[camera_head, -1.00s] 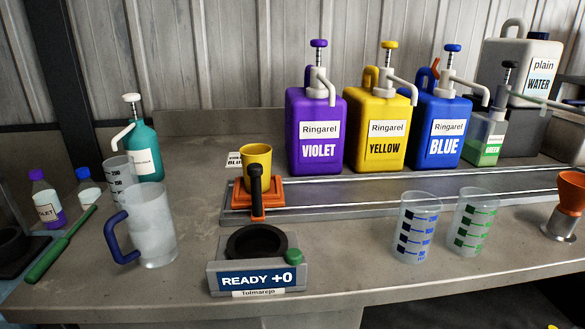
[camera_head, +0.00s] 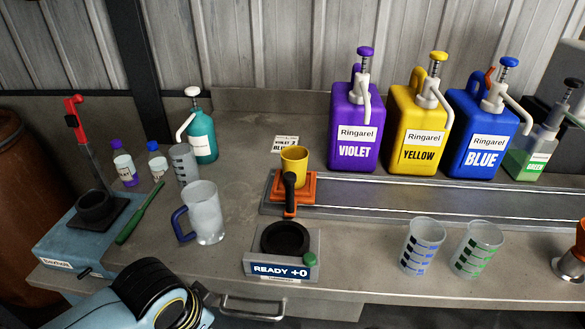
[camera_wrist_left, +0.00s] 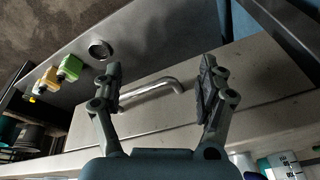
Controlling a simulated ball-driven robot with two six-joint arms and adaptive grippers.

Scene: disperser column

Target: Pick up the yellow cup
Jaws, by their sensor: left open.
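The yellow cup (camera_head: 294,162) stands upright on an orange carriage (camera_head: 310,189) at the left end of a grey rail, in the head view. A black handle on the carriage stands in front of the cup. My left arm shows at the bottom left of the head view, but its gripper is outside that frame. In the left wrist view my left gripper (camera_wrist_left: 162,85) is open and empty, its two fingers spread. Behind them is a drawer front with a metal handle (camera_wrist_left: 150,99). The cup cannot be made out there. My right gripper is not in view.
A scale reading "READY +0" (camera_head: 282,270) stands in front of the cup. A clear jug with a blue handle (camera_head: 204,214) is to the left. Violet (camera_head: 351,155), yellow and blue dispensers stand behind the rail. Two clear beakers (camera_head: 422,247) stand at the front right.

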